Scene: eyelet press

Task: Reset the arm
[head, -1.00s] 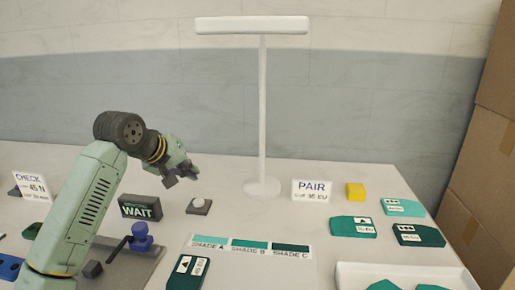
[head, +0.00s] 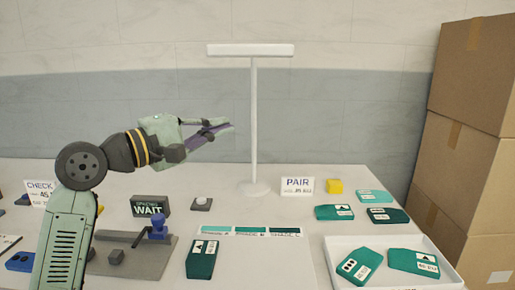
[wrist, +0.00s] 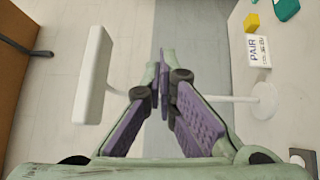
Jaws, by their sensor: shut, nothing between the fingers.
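My gripper (head: 228,127) is raised above the table, left of the white lamp's post in the head view, pointing right. Its purple-padded fingers are shut and empty; in the wrist view the fingertips (wrist: 160,60) meet. The arm is bent at the elbow on the left. The eyelet press (head: 158,226) with its blue knob stands on a grey base below the arm. A dark sign reading WAIT (head: 150,207) stands behind the press.
The white lamp (head: 253,130) stands close to my gripper. A shade strip (head: 250,231), a dark green piece (head: 202,259) and a white tray (head: 332,243) with green pieces lie in front. A PAIR sign (head: 297,186) and yellow block (head: 335,186) stand behind. Cardboard boxes (head: 470,150) are stacked right.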

